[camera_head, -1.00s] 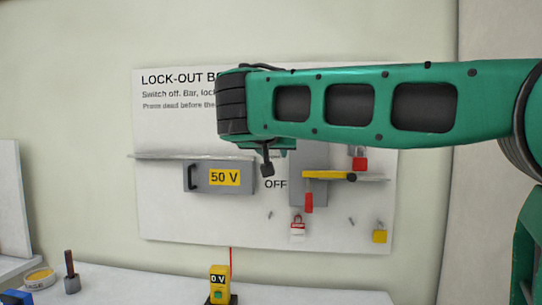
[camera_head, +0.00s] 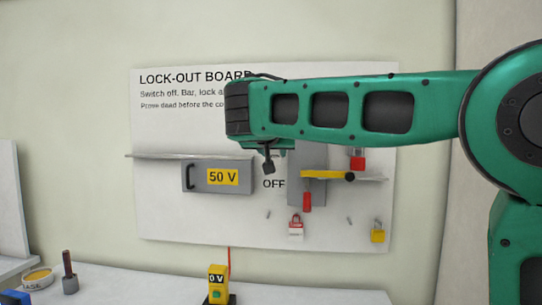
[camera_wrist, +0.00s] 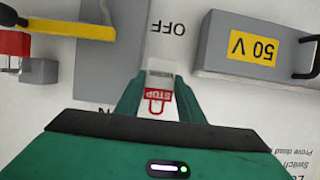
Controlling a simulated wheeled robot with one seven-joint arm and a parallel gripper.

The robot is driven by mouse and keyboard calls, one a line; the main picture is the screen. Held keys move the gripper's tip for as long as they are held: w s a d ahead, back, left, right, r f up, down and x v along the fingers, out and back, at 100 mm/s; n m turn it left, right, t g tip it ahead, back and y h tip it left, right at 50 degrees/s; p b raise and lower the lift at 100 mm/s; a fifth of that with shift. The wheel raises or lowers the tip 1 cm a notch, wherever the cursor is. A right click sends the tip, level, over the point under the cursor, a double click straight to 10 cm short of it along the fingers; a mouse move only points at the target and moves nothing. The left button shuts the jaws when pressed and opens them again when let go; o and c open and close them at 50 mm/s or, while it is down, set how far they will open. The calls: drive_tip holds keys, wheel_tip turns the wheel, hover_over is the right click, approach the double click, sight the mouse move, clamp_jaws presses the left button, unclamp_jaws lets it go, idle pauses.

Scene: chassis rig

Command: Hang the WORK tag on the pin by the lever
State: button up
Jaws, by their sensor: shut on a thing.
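My gripper (camera_wrist: 158,88) is shut on a white tag (camera_wrist: 160,75) with a red STOP band and a red loop. Small, blurred lettering on its white part looks like WORK. In the wrist view, which is upside down, the tag is in front of the board beside the OFF lettering. In the head view my arm hides the fingertips and the tag. The lever's red handle (camera_head: 307,202) hangs down right of OFF. Bare pins stick out left (camera_head: 268,214) and right (camera_head: 350,220) of the handle's lower end; I cannot tell which is meant.
A yellow bar (camera_head: 325,174) crosses the lever, with a red padlock (camera_head: 358,164) at its right. A similar red-and-white tag (camera_head: 296,229) hangs below the handle. A yellow padlock (camera_head: 378,236) hangs lower right. A 50 V cover (camera_head: 205,178) is left. A tester (camera_head: 218,280) stands below.

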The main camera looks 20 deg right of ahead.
drive_tip(key=shift+r+x, duration=0.25)
drive_tip(key=shift+x, duration=0.9)
drive_tip(key=shift+r+x, duration=0.25)
drive_tip(key=shift+x, duration=0.95)
drive_tip(key=shift+w+d, duration=0.1)
drive_tip(key=shift+w, duration=0.1)
drive_tip(key=o, duration=1.1)
drive_tip(key=shift+d, duration=0.15)
drive_tip(key=shift+s, duration=0.15)
